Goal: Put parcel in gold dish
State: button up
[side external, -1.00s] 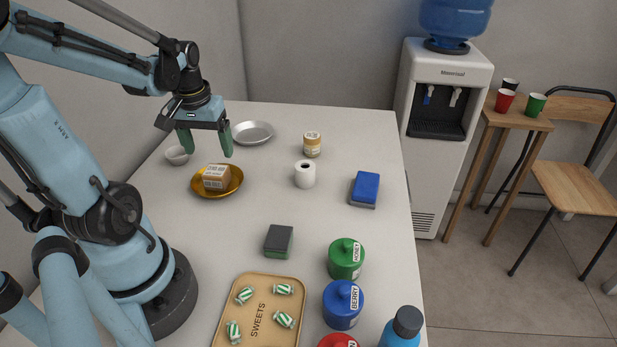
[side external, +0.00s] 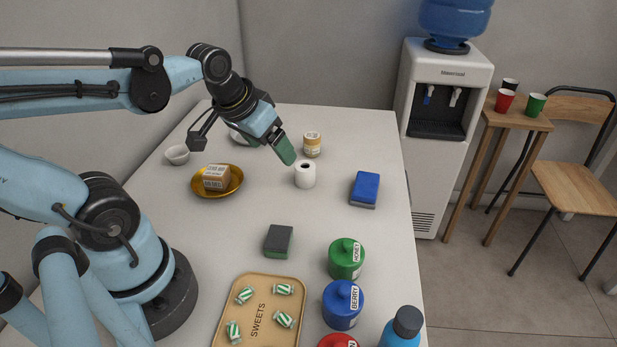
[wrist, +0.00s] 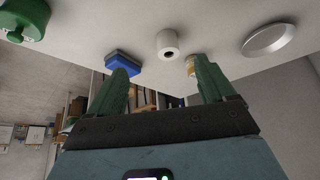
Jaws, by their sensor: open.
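The parcel (side external: 215,177), a small brown box with white labels, rests inside the gold dish (side external: 236,186) at the left of the counter. My gripper (side external: 283,150) is open and empty, raised above the counter, to the right of and apart from the parcel. Its green fingers also show spread apart in the wrist view (wrist: 163,88), with nothing between them. The parcel and gold dish are not in the wrist view.
A white roll (side external: 305,175) and a labelled jar (side external: 312,144) stand near my gripper. A silver plate (wrist: 269,39) is partly hidden behind it in the side view. A white bowl (side external: 177,154) sits left. A blue sponge (side external: 365,188) and dark sponge (side external: 278,240) lie around open counter.

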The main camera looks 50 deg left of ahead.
jog(key=d, duration=0.2)
jog(key=d+m+t, duration=0.1)
jog(key=d, duration=0.1)
jog(key=d+m+h, duration=0.1)
jog(key=d, duration=0.1)
jog(key=shift+w+r+t, duration=0.1)
jog(key=shift+w+t, duration=0.3)
